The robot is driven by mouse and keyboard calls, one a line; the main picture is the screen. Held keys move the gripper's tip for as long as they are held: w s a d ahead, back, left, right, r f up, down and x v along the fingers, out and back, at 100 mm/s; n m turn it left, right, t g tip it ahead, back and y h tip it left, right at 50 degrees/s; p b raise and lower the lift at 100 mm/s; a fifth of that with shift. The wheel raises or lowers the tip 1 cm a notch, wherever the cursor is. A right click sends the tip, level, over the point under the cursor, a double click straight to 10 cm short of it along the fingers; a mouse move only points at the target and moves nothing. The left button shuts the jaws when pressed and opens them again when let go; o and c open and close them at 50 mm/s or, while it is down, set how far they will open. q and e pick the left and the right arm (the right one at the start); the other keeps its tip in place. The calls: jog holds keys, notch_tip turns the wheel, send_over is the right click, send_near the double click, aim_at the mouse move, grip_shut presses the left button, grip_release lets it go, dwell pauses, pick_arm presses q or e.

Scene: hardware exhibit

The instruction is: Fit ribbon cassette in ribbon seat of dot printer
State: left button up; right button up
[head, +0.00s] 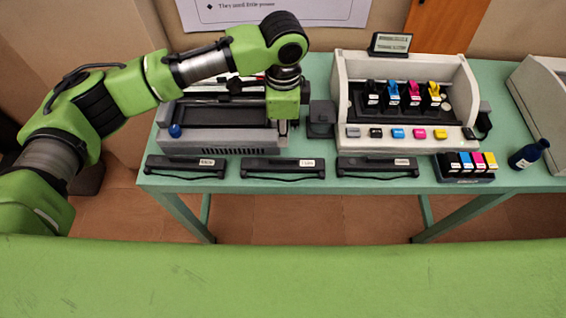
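The dot printer (205,138) is a grey machine at the left of the green table, with a dark top and a blue knob on its left side. My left arm crosses over it and hides part of its top. I cannot make out the ribbon seat clearly. Three black ribbon cassettes with small white labels lie along the front edge: a left one (181,164), a middle one (275,166) and a right one (370,165). My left gripper (284,108) points down at the printer's right end; its fingertips are not distinguishable. My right gripper is out of view.
A dark box (320,118) stands just right of the printer. A beige inkjet printer (345,70) holds several coloured cartridges, with coloured buttons in front. A cartridge tray (466,178) and a dark blue bottle (528,154) are at the right. Another beige machine (545,88) is at the far right.

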pick_arm(q)
send_over(283, 158)
notch_tip(283, 158, down, 5)
jog(key=shift+w+r+p, duration=0.1)
jog(key=shift+r+p, duration=0.05)
jog(key=shift+p, duration=0.15)
jog(key=f+p, duration=0.1)
jog(key=f, duration=0.1)
jog(key=f+p, duration=0.1)
jog(key=f, duration=0.2)
jog(key=shift+s, duration=0.2)
jog(key=shift+f, duration=0.15)
grip_shut()
